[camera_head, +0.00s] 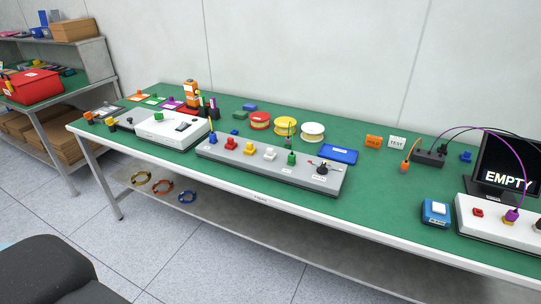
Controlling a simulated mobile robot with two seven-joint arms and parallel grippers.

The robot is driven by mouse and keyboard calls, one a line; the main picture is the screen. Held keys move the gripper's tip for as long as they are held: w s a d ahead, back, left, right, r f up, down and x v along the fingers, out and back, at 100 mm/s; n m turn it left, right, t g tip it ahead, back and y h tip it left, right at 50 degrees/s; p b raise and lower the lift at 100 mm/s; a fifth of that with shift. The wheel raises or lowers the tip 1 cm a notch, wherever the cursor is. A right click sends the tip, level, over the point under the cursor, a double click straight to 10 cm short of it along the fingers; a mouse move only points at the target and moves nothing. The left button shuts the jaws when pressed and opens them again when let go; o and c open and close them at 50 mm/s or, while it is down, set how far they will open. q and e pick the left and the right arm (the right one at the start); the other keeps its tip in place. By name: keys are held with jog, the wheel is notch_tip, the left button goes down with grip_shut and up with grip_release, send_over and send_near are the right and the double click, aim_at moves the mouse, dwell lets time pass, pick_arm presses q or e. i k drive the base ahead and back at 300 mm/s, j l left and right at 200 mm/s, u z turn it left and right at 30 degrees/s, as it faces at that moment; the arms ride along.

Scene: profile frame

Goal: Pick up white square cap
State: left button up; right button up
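A small white square cap (270,153) sits on the long grey panel (225,157) on the green bench. It stands in a row with a blue piece (213,138), a red cap (231,143), a yellow cap (249,148) and a green piece (291,158). A blue box (429,221) to the right also has a white square top (438,208); I cannot tell if that is a loose cap. Neither of my grippers is in view.
A white box (160,137) stands left of the panel. Behind it are red, yellow and white spools (313,131) and a blue tray (339,154). A monitor (508,163) and another white panel (465,220) are at right. Green surface is bare between panel and blue box.

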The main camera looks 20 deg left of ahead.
aim_at(269, 156)
jog(key=i+u, duration=0.35)
jog(key=i+l+u, duration=0.3)
jog(key=i, duration=0.2)
